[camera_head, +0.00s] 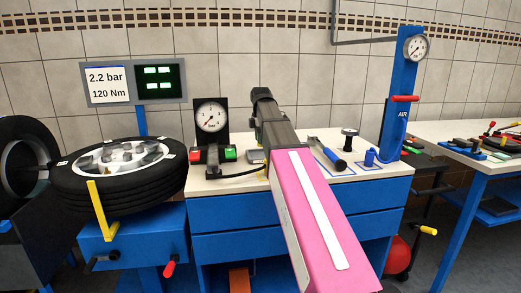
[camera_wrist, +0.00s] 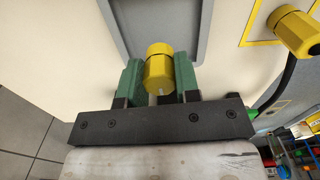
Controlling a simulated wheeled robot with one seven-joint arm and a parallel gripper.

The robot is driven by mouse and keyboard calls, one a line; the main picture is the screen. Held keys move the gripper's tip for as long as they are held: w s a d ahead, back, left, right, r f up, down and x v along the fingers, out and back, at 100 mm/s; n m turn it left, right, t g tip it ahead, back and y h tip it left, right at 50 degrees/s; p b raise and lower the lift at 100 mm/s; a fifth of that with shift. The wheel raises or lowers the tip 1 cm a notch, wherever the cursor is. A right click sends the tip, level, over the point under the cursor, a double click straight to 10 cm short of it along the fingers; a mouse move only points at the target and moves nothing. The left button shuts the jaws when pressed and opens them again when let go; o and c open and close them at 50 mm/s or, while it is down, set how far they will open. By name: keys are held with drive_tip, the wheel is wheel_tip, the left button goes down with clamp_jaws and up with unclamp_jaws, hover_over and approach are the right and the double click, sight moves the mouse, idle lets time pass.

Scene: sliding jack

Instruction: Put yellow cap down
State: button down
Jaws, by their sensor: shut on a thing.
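In the wrist view a yellow cap (camera_wrist: 159,62) with a faceted side sits between the two green fingers of my gripper (camera_wrist: 158,82). The gripper is shut on it. Behind the cap lies a grey tray (camera_wrist: 198,22) with a rim, on the pale bench top; I cannot tell whether the cap touches it. In the head view my own arm reaches over the workbench (camera_head: 236,187) and hides the cap and the fingers.
A yellow fitting (camera_wrist: 297,32) on a black hose is at the upper right of the wrist view, beside a yellow outline. On the bench stand a pressure gauge (camera_head: 210,116) and a blue-handled tool (camera_head: 333,157). A tyre (camera_head: 120,172) is at left, an air post (camera_head: 402,95) at right.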

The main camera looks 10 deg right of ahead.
sight(261, 156)
drive_tip(key=shift+f, duration=2.25)
drive_tip(key=shift+f, duration=0.1)
drive_tip(key=c, duration=0.8)
unclamp_jaws()
wheel_tip(261, 156, up, 11)
drive_tip(key=shift+f, duration=0.1)
drive_tip(key=shift+r, duration=0.75)
